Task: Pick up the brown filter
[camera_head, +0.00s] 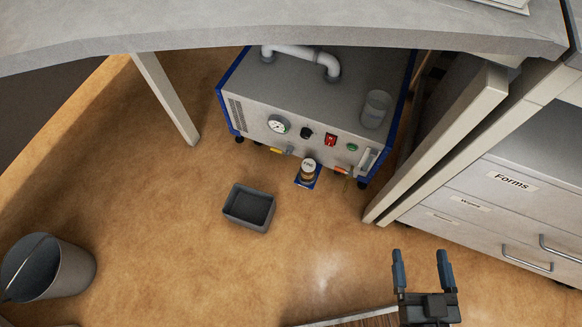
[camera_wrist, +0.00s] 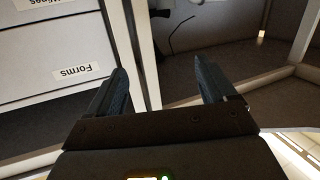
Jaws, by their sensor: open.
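A small brown cylinder with a white label band and light top, which looks like the brown filter (camera_head: 307,171), stands upright on a small blue pad (camera_head: 309,183) on the floor. It is right in front of the grey and blue machine. My gripper (camera_head: 421,256) is at the lower right of the head view, well to the right of and nearer than the filter. It is open and empty. In the wrist view my gripper (camera_wrist: 165,85) has its two fingers wide apart, facing the drawer cabinet and a table leg. The filter does not show there.
The machine (camera_head: 262,122) with gauge and knobs stands under the grey table (camera_head: 300,25). Table legs (camera_head: 440,150) and a drawer cabinet (camera_head: 500,195) labelled Forms stand at right. A dark grey bin (camera_head: 233,215) and a bucket (camera_head: 80,268) are on the floor. Open floor lies between.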

